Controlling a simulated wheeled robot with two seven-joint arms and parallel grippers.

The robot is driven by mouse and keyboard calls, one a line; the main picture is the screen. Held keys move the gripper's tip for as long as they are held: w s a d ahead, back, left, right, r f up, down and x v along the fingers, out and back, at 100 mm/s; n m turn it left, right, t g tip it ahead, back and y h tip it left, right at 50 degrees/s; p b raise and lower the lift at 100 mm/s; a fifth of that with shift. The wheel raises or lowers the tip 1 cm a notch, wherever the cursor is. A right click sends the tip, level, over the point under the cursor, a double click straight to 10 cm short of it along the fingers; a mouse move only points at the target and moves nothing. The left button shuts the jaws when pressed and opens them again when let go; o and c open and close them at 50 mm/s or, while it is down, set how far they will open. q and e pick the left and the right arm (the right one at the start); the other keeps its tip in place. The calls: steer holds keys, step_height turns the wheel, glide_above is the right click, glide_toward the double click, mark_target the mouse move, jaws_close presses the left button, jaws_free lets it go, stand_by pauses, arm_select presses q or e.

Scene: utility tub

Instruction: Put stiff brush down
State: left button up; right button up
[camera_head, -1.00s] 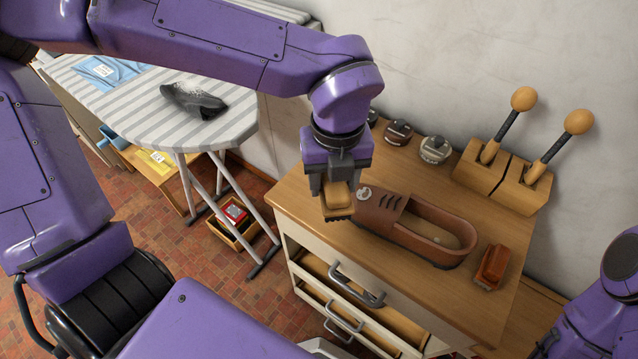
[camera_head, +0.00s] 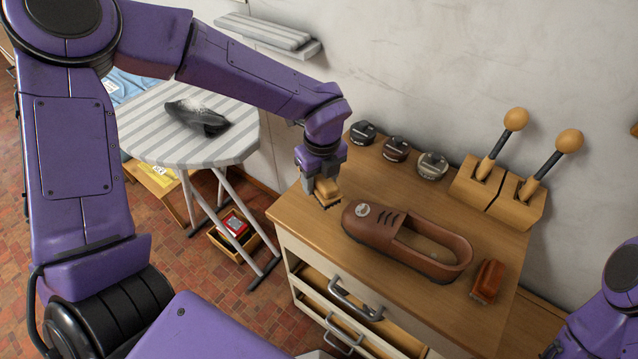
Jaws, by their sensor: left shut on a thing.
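The stiff brush (camera_head: 326,191) has a light wooden back and dark bristles facing down. My left gripper (camera_head: 320,178) is shut on it at the left part of the wooden cabinet top (camera_head: 300,212). The bristles are at or just above the wood; I cannot tell if they touch. A brown shoe-shaped tub (camera_head: 408,240) lies just right of the brush, apart from it. My right arm shows at the lower right edge, but its gripper is out of view.
A reddish-brown brush or block (camera_head: 487,281) lies right of the shoe. Several round tins (camera_head: 432,165) stand along the wall. Two wooden shoe-tree stands (camera_head: 500,190) with ball knobs are at the back right. An ironing board (camera_head: 175,135) holds a dark shoe (camera_head: 196,117). An upper drawer is partly open.

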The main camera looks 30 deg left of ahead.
mark_target(319, 189)
arm_select(q)
steer(key=f, duration=0.3)
steer(key=w+f, duration=0.1)
steer(key=shift+a+f, duration=0.2)
steer(key=shift+a, duration=0.1)
steer(key=shift+s, duration=0.1)
steer(key=shift+f, duration=0.15)
steer(key=o, duration=0.9)
steer(key=shift+o, duration=0.2)
steer(key=r, duration=1.2)
steer(key=shift+s+d+r, duration=0.1)
steer(key=shift+d+r, duration=0.15)
steer(key=shift+d, duration=0.05)
steer(key=shift+s+f, duration=0.1)
